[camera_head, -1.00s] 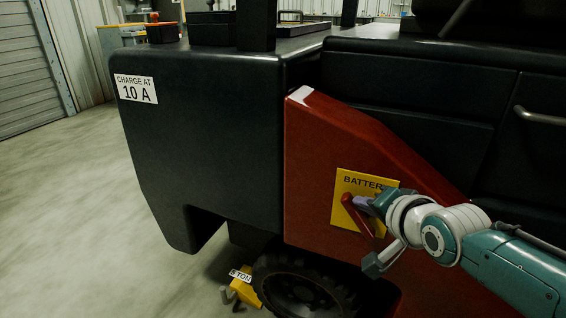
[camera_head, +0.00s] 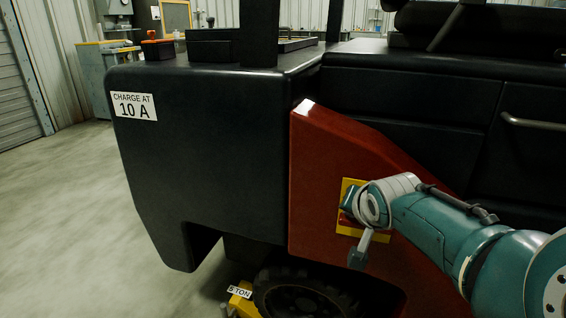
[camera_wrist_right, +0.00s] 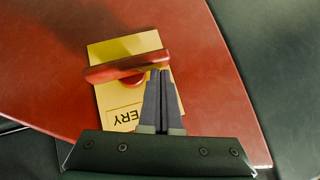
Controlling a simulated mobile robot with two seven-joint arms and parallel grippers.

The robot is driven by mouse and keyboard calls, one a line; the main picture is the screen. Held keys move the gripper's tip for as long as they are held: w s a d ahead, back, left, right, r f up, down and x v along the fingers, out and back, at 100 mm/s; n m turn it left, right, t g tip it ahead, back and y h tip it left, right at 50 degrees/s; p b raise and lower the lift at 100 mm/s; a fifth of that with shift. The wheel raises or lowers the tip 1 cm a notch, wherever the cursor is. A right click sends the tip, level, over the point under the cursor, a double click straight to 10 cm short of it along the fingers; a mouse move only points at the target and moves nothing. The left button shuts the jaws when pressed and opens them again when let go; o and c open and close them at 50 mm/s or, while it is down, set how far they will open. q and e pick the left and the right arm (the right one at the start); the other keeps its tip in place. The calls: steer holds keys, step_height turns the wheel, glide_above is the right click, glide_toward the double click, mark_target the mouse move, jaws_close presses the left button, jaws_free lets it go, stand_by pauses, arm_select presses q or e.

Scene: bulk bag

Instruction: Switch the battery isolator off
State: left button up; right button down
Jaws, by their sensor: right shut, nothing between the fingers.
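The battery isolator's red handle (camera_wrist_right: 127,66) lies across its yellow plate (camera_wrist_right: 103,92) in the right wrist view, roughly parallel to the plate's upper and lower edges. A round red hub shows beside the handle's middle. In the head view the yellow plate (camera_head: 347,230) is mostly covered by my right arm, and its handle is largely hidden. My right gripper (camera_wrist_right: 160,74) is shut and empty. Its fingertips are at the handle's right end in the wrist view; I cannot tell whether they touch it. My left gripper is not in view.
The plate is on a sloping red panel (camera_head: 318,180) of a large dark machine (camera_head: 200,150). A black wheel (camera_head: 300,295) and a yellow "5 TON" object (camera_head: 243,305) are below. Open concrete floor (camera_head: 70,210) lies to the left.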

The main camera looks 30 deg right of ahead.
steer(key=shift+f, duration=0.1)
stand_by(0.5)
steer(key=s+a+r+p, duration=0.2)
steer(key=r+p, duration=0.3)
steer(key=s+a+r+p, duration=0.2)
steer(key=a+r+p, duration=0.1)
steer(key=r+p, duration=0.2)
steer(key=shift+s+a+r, duration=0.2)
steer(key=shift+s+r, duration=0.05)
steer(key=shift+r, duration=0.35)
